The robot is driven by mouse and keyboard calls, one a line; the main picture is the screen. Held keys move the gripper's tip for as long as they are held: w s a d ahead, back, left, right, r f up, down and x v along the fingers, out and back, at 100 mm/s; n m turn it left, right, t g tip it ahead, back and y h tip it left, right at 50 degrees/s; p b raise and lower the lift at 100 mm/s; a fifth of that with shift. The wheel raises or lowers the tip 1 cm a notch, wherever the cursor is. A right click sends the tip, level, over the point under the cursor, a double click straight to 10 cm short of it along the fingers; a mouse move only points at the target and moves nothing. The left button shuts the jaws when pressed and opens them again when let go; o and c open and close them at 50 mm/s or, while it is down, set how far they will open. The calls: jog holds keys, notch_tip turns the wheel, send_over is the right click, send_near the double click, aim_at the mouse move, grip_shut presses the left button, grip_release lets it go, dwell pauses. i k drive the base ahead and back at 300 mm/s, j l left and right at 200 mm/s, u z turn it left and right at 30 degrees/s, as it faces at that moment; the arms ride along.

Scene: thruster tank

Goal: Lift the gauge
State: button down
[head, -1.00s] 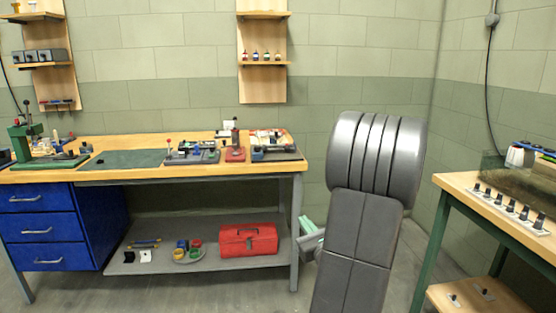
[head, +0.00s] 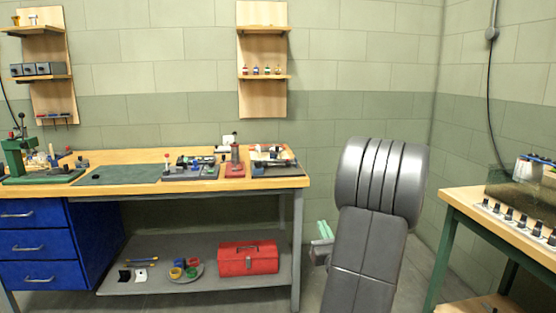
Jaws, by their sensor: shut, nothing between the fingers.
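I cannot pick out the gauge with certainty; the small items on the wooden workbench (head: 130,156) are too small to tell apart. A red-based stand with a dark upright post (head: 235,158) stands near the bench's right end. My gripper (head: 322,232) shows partly, with pale green fingers, just left of my grey arm link. It is low, right of the bench's right front leg, and looks shut and empty. My arm hides part of it.
A grey tray of parts (head: 190,174) and a green mat (head: 120,175) lie on the bench. A red toolbox (head: 248,258) sits on the lower shelf. Another table (head: 500,225) with a glass-sided tank stands at the right. Floor between the tables is partly hidden by my arm.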

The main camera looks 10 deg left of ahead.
aim_at(276, 151)
jog(key=i+j, duration=0.55)
jog(key=i, duration=0.2)
jog(key=i+j+z, duration=0.1)
jog(key=i+j, duration=0.45)
jog(key=i, duration=0.2)
